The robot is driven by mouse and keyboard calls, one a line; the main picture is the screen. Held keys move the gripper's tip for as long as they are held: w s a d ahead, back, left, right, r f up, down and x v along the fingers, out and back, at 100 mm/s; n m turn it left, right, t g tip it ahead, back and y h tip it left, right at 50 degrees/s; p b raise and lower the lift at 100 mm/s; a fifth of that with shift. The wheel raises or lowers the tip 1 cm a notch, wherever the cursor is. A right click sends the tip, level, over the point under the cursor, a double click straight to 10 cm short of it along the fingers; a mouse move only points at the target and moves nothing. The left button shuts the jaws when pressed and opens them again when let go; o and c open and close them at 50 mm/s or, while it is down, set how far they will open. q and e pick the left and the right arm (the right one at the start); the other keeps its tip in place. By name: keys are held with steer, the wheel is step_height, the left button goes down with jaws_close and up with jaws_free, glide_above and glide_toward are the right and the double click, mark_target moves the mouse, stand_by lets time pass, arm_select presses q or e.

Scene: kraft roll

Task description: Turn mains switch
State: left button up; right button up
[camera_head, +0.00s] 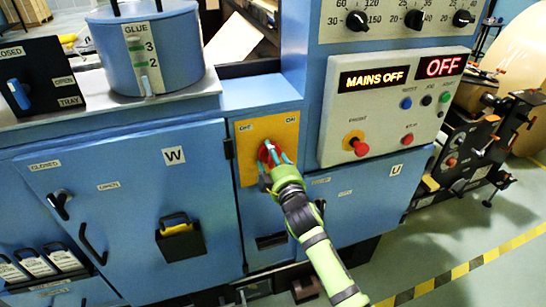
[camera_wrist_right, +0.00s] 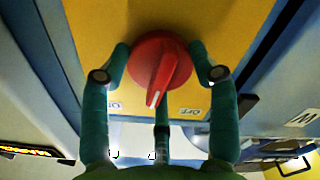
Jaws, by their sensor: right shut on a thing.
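The mains switch is a red rotary knob (camera_wrist_right: 160,65) with a white pointer line, on a yellow plate (camera_head: 250,170) marked OFF at left and ON at right in the head view. My right gripper (camera_head: 272,153) is shut on the knob, two fingers at its sides and a third below it in the wrist view (camera_wrist_right: 160,75). In the upside-down wrist view the pointer points down, slightly left, between the two labels. The amber display (camera_head: 374,79) reads MAINS OFF. My left gripper is not in view.
A grey control panel (camera_head: 430,115) with a red mushroom button (camera_head: 358,146) and smaller buttons is right of the switch. A red OFF display (camera_head: 444,66) sits above it. A blue glue pot (camera_head: 150,50) stands at upper left. Blue cabinet doors (camera_head: 135,200) lie left; floor is open at lower right.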

steer(key=n, duration=0.3)
steer(key=r+n, duration=0.1)
steer(key=n, duration=0.1)
steer(key=shift+a+n, duration=0.3)
steer(key=shift+a, duration=0.05)
steer(key=shift+s+f+n, duration=0.1)
steer(key=shift+n, duration=1)
steer(key=shift+s+f+n, duration=0.1)
steer(key=shift+n, duration=1)
steer(key=shift+a, duration=0.1)
steer(key=shift+f, duration=0.1)
steer(key=o, duration=0.9)
steer(key=shift+o, duration=1.2)
steer(key=shift+a+f, duration=0.1)
steer(key=shift+a, duration=0.05)
